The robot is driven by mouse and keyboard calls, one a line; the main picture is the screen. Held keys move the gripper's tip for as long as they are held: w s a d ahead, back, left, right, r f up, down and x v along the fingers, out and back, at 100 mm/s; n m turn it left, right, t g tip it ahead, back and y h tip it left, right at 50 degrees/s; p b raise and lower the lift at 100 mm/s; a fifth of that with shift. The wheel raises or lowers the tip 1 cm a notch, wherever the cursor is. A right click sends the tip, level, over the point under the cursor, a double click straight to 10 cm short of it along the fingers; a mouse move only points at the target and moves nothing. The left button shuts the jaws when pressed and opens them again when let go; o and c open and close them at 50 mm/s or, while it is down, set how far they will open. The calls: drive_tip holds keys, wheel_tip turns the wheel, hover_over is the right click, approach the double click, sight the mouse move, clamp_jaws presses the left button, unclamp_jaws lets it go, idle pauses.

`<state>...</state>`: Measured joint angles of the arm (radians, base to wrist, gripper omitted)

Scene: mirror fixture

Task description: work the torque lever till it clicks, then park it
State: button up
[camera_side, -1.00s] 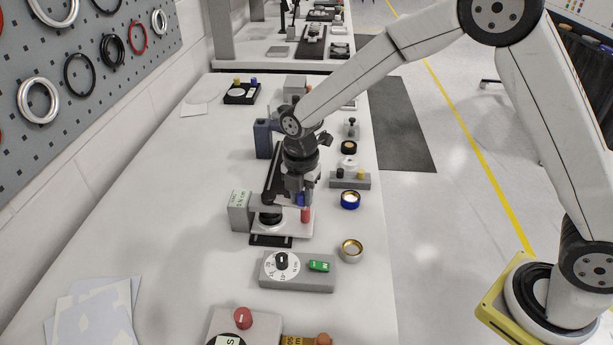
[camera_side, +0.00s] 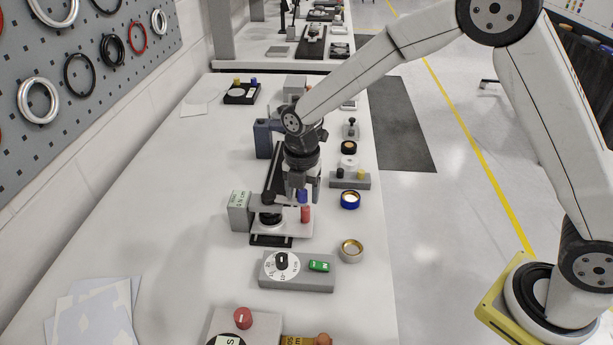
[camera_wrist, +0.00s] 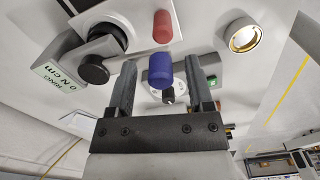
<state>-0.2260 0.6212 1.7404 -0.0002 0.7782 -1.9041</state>
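The torque fixture has a light base plate (camera_side: 295,229), a black round hub (camera_side: 268,217), a blue upright knob (camera_side: 303,196) and a red upright post (camera_side: 305,214). In the wrist view the blue knob (camera_wrist: 160,70) stands between the fingers of my gripper (camera_wrist: 159,64), with gaps on both sides. The red post (camera_wrist: 162,27) is just beyond it. My gripper (camera_side: 304,190) is open and points down over the knob. A grey block (camera_side: 239,211) beside the hub carries a label ending in "0 N cm". The lever's link to the knob is largely hidden.
A grey dial box (camera_side: 297,272) with a green switch (camera_side: 319,266) stands in front of the fixture. A brass-centred ring (camera_side: 350,249) and a blue ring (camera_side: 349,200) lie to the right. The bench's left side is mostly clear, with papers (camera_side: 95,310) at front left.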

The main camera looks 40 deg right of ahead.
drive_tip(key=shift+r, duration=0.1)
drive_tip(key=shift+r, duration=3.8)
drive_tip(key=m, duration=0.6)
drive_tip(key=shift+f, duration=0.1)
drive_tip(key=shift+f, duration=3.8)
clamp_jaws()
